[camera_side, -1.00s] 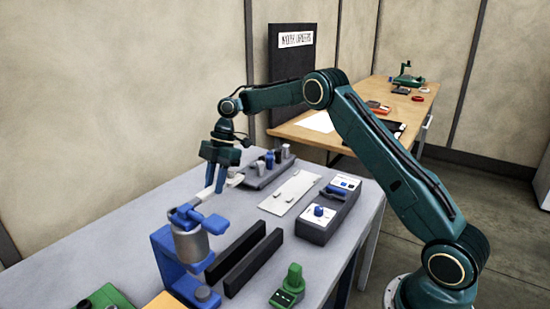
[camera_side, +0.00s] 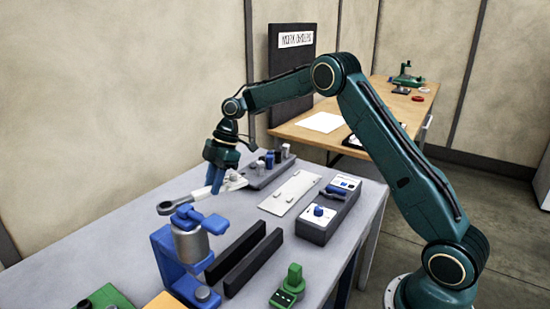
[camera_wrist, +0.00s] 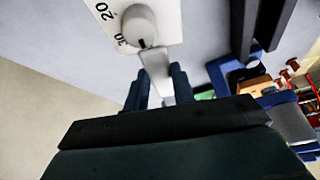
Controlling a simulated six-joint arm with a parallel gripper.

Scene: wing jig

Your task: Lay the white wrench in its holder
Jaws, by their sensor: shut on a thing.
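My gripper (camera_side: 212,186) is shut on the white wrench (camera_side: 185,199) above the table in the side view. The wrench lies roughly level, its ring end pointing left and its other end partly hidden by the fingers. The white plate with two small pegs (camera_side: 291,193) lies flat to the right of my gripper. I cannot tell for sure that it is the holder.
A blue stand with a metal cylinder (camera_side: 190,246) rises close in front of my gripper. Two black bars (camera_side: 235,253) lie right of it. A grey rack with cylinders (camera_side: 267,170) stands behind, and a grey control box (camera_side: 328,212) on the right.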

